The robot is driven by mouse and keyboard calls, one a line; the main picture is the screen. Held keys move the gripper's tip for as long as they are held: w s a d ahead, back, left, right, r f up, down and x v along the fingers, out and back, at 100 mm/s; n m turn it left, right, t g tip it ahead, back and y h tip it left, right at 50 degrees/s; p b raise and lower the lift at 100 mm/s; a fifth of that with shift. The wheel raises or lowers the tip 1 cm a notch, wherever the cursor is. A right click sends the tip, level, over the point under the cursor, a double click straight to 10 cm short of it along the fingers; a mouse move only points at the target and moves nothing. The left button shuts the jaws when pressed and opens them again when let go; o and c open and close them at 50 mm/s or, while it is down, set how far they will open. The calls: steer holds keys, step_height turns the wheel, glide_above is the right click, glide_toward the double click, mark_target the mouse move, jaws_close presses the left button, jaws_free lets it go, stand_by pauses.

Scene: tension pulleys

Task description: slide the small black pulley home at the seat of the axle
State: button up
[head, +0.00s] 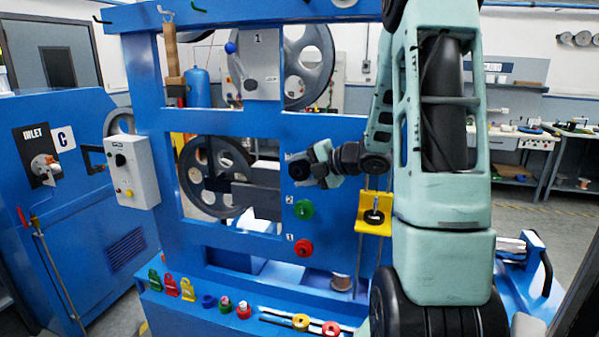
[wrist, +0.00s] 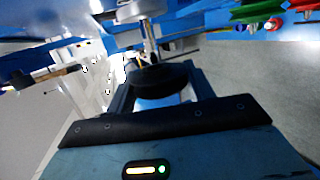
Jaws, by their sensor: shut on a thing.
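The small black pulley (head: 298,169) is at the blue frame's front upright in the head view, above the green pulley. In the wrist view, the black pulley (wrist: 160,76) is a dark disc between my fingers. My gripper (head: 313,164) is shut on it, reaching in from the right; it also shows in the wrist view (wrist: 160,92). A bright metal axle (wrist: 150,42) rises from behind the pulley in the wrist view. I cannot tell how far the pulley is along the axle; the seat is hidden.
A green pulley (head: 303,209) and a red pulley (head: 303,248) sit below on the same upright. A yellow bracket (head: 372,222) stands to the right. Large grey wheels (head: 215,175) are behind the frame. Several small coloured parts line the lower ledge (head: 215,318).

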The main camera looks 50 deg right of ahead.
steer(key=shift+w+d, duration=0.2)
steer(key=shift+d, duration=0.25)
steer(key=shift+w+d, duration=0.2)
steer(key=shift+d, duration=0.25)
steer(key=shift+s+a+b, duration=0.1)
steer(key=shift+a+b, duration=0.2)
steer(key=shift+b, duration=0.35)
stand_by(1.0)
steer(key=shift+d, duration=0.3)
steer(key=shift+a+b, duration=0.25)
steer(key=shift+b, duration=0.1)
stand_by(1.1)
steer(key=shift+d, duration=0.25)
steer(key=shift+a+b, duration=0.25)
steer(key=shift+b, duration=0.2)
stand_by(0.8)
steer(key=shift+d, duration=0.2)
stand_by(0.4)
steer(key=shift+a+b, duration=0.25)
steer(key=shift+b, duration=0.1)
stand_by(1.0)
